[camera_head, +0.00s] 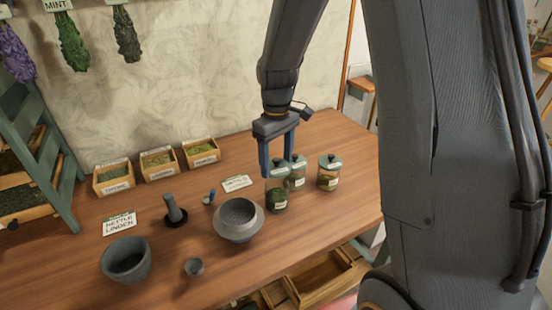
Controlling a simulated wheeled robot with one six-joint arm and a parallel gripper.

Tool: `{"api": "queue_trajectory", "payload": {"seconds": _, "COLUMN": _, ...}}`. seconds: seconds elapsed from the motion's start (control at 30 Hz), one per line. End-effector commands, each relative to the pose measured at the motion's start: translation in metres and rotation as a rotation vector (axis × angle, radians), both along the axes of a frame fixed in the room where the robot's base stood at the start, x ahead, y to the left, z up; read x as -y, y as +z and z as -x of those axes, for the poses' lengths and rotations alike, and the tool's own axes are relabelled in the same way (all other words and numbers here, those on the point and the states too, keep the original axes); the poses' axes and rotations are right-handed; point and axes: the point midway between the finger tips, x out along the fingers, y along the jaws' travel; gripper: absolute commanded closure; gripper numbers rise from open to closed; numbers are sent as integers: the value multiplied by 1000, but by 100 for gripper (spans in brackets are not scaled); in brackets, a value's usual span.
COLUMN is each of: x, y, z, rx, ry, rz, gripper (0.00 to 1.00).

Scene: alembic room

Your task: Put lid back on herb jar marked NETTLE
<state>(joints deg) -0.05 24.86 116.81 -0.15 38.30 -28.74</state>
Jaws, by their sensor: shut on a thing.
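Three glass herb jars stand close together at the right of the table: a front jar (277,196) with dark green contents, a back jar (298,181), and a right jar (329,178). Their labels are too small to read, so I cannot tell which is marked NETTLE. My gripper (278,166) points down at the front jar's top, its two blue fingers on either side of a dark-knobbed lid (277,164), shut on it. The lid is at the front jar's mouth; I cannot tell whether it rests there or is slightly above. The back and right jars appear lidded.
A grey bowl (239,218) stands just left of the jars. A card (119,223) reads NETTLE and LINDEN. Several herb boxes (160,164) line the wall. The right table end is clear.

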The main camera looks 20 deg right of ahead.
Motion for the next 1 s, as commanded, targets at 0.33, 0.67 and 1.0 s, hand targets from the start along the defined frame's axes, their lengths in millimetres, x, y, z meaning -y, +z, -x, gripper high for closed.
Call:
{"api": "queue_trajectory", "payload": {"seconds": 0.33, "x": 0, "y": -33, "z": 0, "rx": -1, "ry": 0, "rz": 0, "gripper": 57}}
{"api": "queue_trajectory", "payload": {"seconds": 0.67, "x": 0, "y": -50, "z": 0, "rx": 1, "ry": 0, "rz": 0, "gripper": 57}}
{"api": "queue_trajectory", "payload": {"seconds": 1.0, "x": 0, "y": -50, "z": 0, "rx": 0, "ry": 0, "rz": 0, "gripper": 57}}
